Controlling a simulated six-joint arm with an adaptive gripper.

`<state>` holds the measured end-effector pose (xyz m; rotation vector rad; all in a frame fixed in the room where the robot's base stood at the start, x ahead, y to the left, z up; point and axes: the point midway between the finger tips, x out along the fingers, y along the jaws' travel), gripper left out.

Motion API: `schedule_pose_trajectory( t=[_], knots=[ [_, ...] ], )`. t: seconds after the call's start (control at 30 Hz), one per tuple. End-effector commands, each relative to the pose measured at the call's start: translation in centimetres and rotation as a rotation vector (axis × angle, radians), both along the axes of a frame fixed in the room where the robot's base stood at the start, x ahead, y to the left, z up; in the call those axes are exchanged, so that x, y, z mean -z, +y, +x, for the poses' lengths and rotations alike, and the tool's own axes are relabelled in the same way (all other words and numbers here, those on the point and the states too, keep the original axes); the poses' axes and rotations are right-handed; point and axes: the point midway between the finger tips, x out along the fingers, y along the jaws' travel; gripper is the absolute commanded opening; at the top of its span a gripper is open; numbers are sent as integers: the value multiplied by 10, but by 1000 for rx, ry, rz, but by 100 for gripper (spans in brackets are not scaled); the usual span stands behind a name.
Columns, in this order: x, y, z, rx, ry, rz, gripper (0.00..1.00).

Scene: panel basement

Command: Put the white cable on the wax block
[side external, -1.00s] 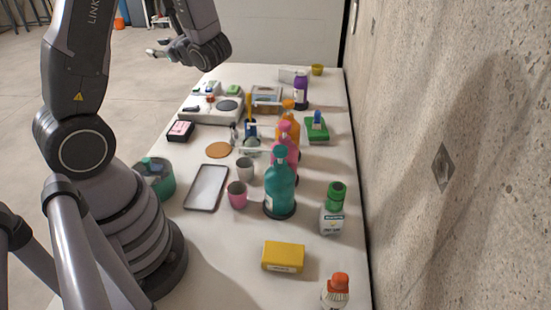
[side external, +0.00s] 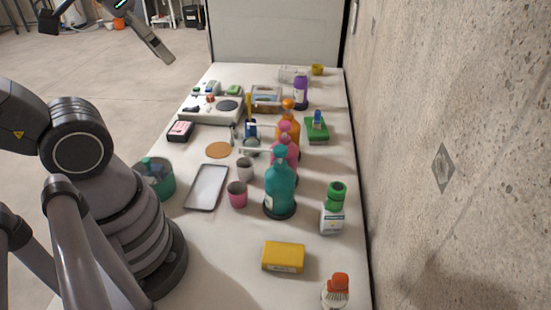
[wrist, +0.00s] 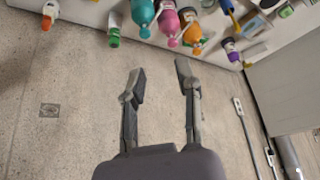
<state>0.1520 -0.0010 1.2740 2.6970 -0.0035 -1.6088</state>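My gripper (wrist: 160,75) is open in the wrist view, its two fingers apart with nothing between them. It is over the concrete wall in that view, away from the table objects. In the side view my arm is raised, with only part of its end showing at the top left. A yellow block (side external: 283,256) with a small label lies near the front of the table; it may be the wax block, but I cannot read the label. I cannot make out a white cable in either view.
A teal bottle (side external: 281,185), a pink bottle and an orange bottle (side external: 289,121) stand in a row along the white table. A green-capped bottle (side external: 333,210) and an orange-capped one (side external: 336,291) stand near the wall edge. A grey tray (side external: 206,187) lies at left.

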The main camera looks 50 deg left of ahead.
Motion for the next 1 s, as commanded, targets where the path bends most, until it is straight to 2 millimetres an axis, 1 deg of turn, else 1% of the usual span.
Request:
schedule_pose_trajectory(
  t=[0.17,0.27,0.37,0.47,0.5,0.57,0.6,0.67,0.7,0.73,0.77,0.8,0.87,0.9,0.97,1.0],
  knots=[
    [0,0,1,-2,2,0,32],
    [2,0,13,-19,-3,-14,32],
    [6,0,45,-67,-26,-52,32],
    [19,6,94,-157,-68,-109,32],
    [27,10,116,-203,-88,-131,32],
    [40,19,146,-276,-123,-161,32],
    [50,27,165,-328,-146,-177,32],
    [68,40,191,-406,-182,-194,32],
    [82,51,206,-460,-206,-201,32],
    [92,59,216,-500,-225,-203,32],
    [104,68,226,-542,-244,-204,32],
    [119,81,237,-597,-268,-201,32],
    [145,101,249,-678,-307,-189,32],
    [162,115,255,-730,-332,-175,32],
    [189,136,260,-805,-372,-146,32],
    [207,150,260,-853,-399,-122,32]
  ],
)
